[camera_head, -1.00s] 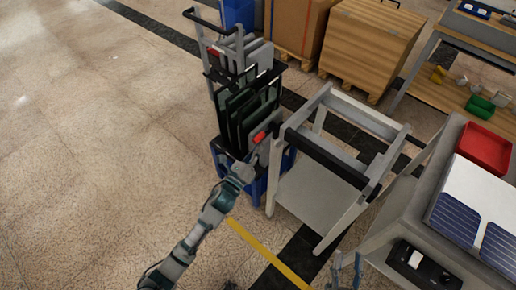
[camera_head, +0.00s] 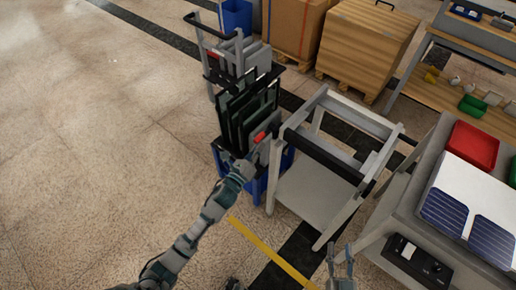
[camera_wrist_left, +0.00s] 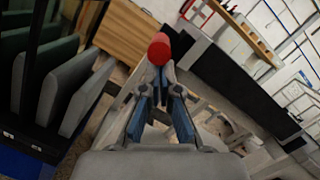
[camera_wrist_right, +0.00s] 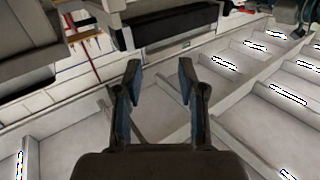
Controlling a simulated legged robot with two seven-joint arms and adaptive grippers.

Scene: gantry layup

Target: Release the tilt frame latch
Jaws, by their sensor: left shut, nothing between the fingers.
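The red latch handle (camera_head: 260,137) is at the left corner of the grey tilt frame (camera_head: 330,215), which has a black crossbar (camera_head: 323,156). In the left wrist view the round red end (camera_wrist_left: 160,48) of the handle shows just beyond my fingertips. My left gripper (camera_head: 247,163) is shut and empty, close to the handle; I cannot tell whether it touches it. Its fingers (camera_wrist_left: 162,88) also show in the left wrist view. My right gripper (camera_head: 342,262) is open and empty, low in front of the frame; its spread fingers (camera_wrist_right: 159,82) show in the right wrist view.
A cart with dark upright panels (camera_head: 248,105) stands left of the frame, close to my left gripper. A workbench with solar cells (camera_head: 444,212) and a red tray (camera_head: 472,145) is on the right. Wooden crates (camera_head: 368,45) stand behind. The floor at left is clear.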

